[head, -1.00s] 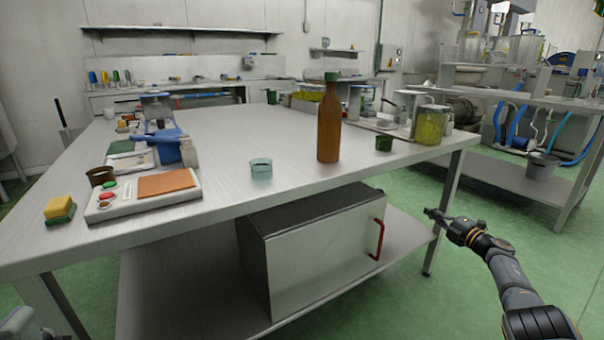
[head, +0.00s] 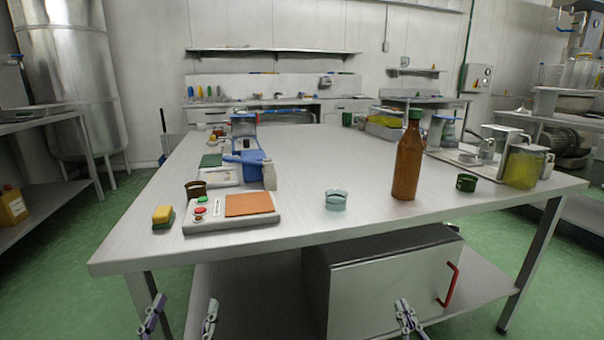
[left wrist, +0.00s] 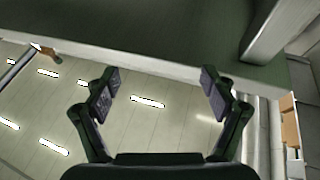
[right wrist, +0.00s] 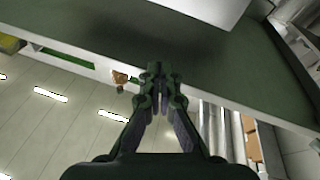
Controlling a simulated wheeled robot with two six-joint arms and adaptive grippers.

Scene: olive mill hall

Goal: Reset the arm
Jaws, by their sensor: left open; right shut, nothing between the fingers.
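In the head view my left gripper (head: 181,318) is at the lower edge, in front of the table and below its top. Its two fingers stand apart with nothing between them. The left wrist view shows the same wide, empty jaws (left wrist: 162,88). My right gripper (head: 405,318) is at the lower edge further right, in front of the cabinet under the table. Its fingers are together, and the right wrist view shows them meeting (right wrist: 156,72) with nothing held. Most of both arms is out of the head view.
The steel table (head: 300,165) carries a brown bottle (head: 407,160), a glass cup (head: 335,201), a control box (head: 206,226) and a yellow sponge (head: 162,214) near its front. A cabinet (head: 385,293) with a red handle stands on the shelf below. Green floor is clear on the left.

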